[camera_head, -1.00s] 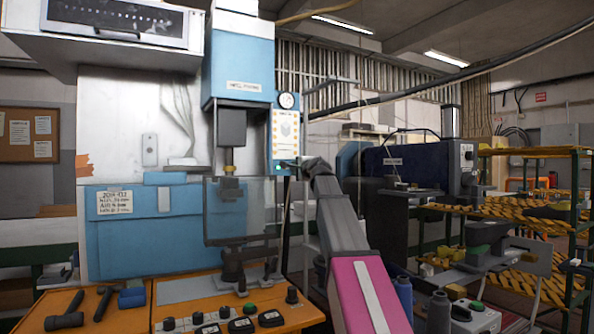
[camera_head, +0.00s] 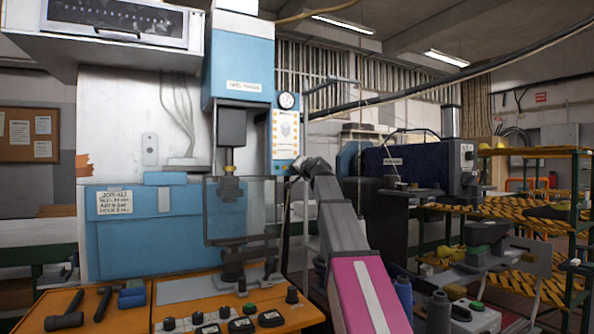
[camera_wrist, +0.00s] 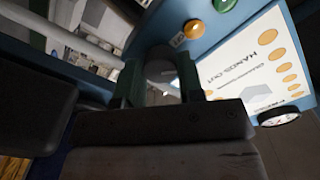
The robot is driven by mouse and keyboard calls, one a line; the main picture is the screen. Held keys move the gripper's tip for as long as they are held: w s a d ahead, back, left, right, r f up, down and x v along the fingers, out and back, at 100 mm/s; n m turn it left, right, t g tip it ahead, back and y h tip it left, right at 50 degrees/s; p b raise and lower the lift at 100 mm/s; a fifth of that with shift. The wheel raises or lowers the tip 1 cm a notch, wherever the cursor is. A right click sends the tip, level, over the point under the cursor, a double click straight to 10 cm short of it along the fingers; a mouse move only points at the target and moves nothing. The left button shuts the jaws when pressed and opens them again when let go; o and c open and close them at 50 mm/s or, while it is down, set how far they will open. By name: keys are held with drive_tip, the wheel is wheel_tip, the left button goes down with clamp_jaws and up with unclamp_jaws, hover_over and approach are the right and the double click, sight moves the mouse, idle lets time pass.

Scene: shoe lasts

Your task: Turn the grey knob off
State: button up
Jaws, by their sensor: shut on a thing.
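The grey knob (camera_wrist: 160,68) shows in the wrist view between the two dark green fingers of my gripper (camera_wrist: 158,85), which is shut on it. The knob lies beside the lower edge of the white control panel (camera_wrist: 268,88). In the head view, my gripper (camera_head: 300,166) is at the bottom of the panel (camera_head: 286,132) on the blue press (camera_head: 238,62). The arm and gripper hide the knob there. The knob's exact angle is hard to tell.
A yellow button (camera_wrist: 193,30) and a green button (camera_wrist: 224,4) sit close to the knob. A clear guard (camera_head: 238,212) hangs left of my arm. An orange bench (camera_head: 125,318) with hammers is below. A dark machine (camera_head: 415,165) stands to the right.

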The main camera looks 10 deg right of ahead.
drive_tip(key=shift+n, duration=4.2)
drive_tip(key=o, duration=0.9)
drive_tip(key=shift+s, duration=0.15)
drive_tip(key=v, duration=1)
drive_tip(key=shift+s+d, duration=0.1)
drive_tip(key=shift+s, duration=0.2)
drive_tip(key=shift+s, duration=0.1)
